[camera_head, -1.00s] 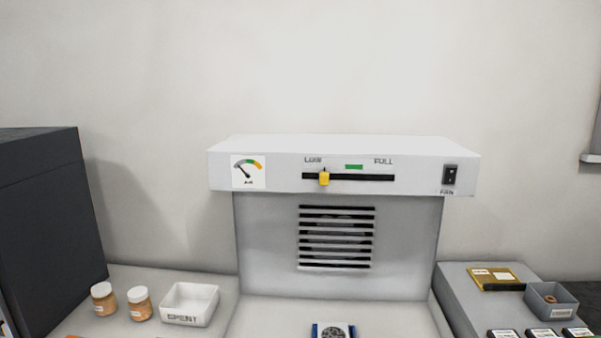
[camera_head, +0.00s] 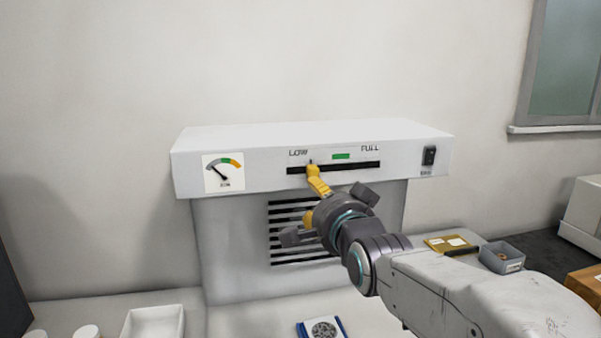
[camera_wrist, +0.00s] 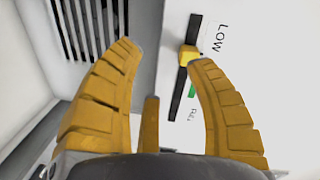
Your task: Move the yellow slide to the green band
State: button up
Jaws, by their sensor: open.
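The yellow slide (camera_head: 312,170) sits in the black slot (camera_head: 352,165) on the front of the white hood, toward the LOW end. The green band (camera_head: 341,156) is printed above the slot, right of the slide. In the wrist view the slide (camera_wrist: 187,55) shows by the right fingertip, and the green band (camera_wrist: 191,91) lies beside the slot. My gripper (camera_head: 312,194) is open, with yellow fingers. One fingertip overlaps the slide in the head view; whether they touch I cannot tell. The slide is not between the fingers.
A dial (camera_head: 224,172) on the hood has its needle toward the upper left. A FAN switch (camera_head: 429,156) is at the right. A vent grille (camera_head: 284,245) lies below. A white tray (camera_head: 153,323) and a grey bin (camera_head: 501,258) stand on the surfaces below.

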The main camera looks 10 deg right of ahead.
aim_at(314, 174)
jog(key=shift+w+d+r+m+t+p, duration=0.1)
jog(key=shift+w+r+m+t+p, duration=0.15)
jog(key=shift+w+r+m+p, duration=0.7)
jog(key=shift+w+r+m+t, duration=0.15)
jog(key=shift+w+m, duration=0.35)
jog(key=shift+w, duration=1)
jog(key=shift+w+d+r+m+t+p, duration=0.1)
jog(key=shift+w+r+m+t+p, duration=0.3)
jog(key=shift+w+m, duration=0.6)
jog(key=shift+w+n, duration=0.25)
jog(key=shift+c, duration=0.2)
grip_shut()
